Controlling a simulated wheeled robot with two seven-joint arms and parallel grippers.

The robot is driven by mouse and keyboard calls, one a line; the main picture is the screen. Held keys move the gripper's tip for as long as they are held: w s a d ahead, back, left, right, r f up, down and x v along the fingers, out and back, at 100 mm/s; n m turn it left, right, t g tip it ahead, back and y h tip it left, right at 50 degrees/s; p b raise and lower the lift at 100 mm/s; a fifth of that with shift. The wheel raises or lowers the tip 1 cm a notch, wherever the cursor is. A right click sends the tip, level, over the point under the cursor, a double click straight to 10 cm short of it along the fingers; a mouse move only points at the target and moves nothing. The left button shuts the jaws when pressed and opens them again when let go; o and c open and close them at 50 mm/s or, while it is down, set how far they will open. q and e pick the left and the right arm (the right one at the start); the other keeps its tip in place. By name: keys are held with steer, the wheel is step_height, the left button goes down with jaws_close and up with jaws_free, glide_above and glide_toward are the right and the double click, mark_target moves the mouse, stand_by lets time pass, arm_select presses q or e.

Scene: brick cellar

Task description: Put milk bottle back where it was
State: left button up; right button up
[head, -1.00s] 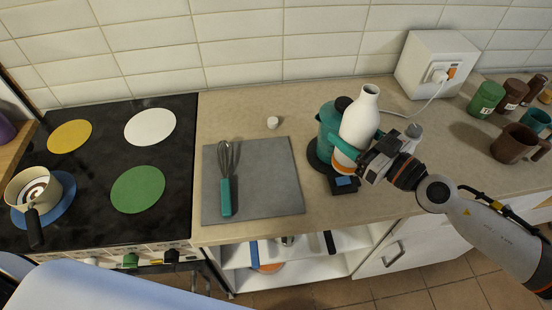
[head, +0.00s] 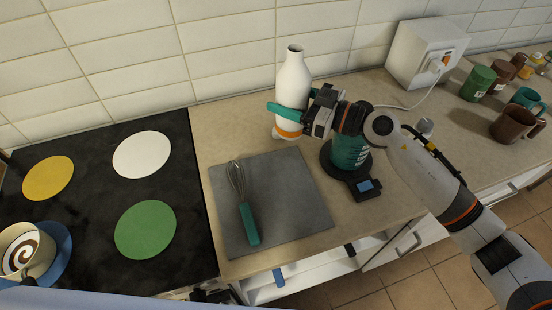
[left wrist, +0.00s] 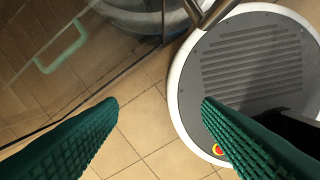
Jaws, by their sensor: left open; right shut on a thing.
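The milk bottle (head: 293,82) is white with an orange band near its foot. It stands upright in the head view, behind the grey mat (head: 268,200) and left of the teal kettle-like vessel (head: 349,152). My right gripper (head: 288,108) is shut on its lower body, with a teal finger across its front. I cannot tell whether its foot touches the counter. My left gripper (left wrist: 160,103) is open and empty in the left wrist view, over the floor.
A whisk (head: 243,205) lies on the mat. The vessel stands on a dark round base with a blue display (head: 366,187). The stove (head: 100,220) is on the left. Mugs (head: 512,124) and canisters (head: 477,83) stand at right. Counter (head: 225,130) is bare left of the bottle.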

mark_target(294, 125)
steer(key=f, duration=0.2)
steer(key=d+f+b, duration=0.1)
steer(key=f, duration=0.4)
steer(key=shift+s+d, duration=0.25)
steer(key=shift+s, duration=0.05)
steer(key=f+b, duration=0.1)
steer(key=f, duration=0.8)
steer(key=shift+w+a+f+b, duration=0.1)
steer(key=shift+a+f+b, duration=0.15)
steer(key=shift+b, duration=0.1)
steer(key=shift+f, duration=0.2)
arm_select(q)
steer(key=d+f, duration=0.3)
steer(key=shift+s, duration=0.4)
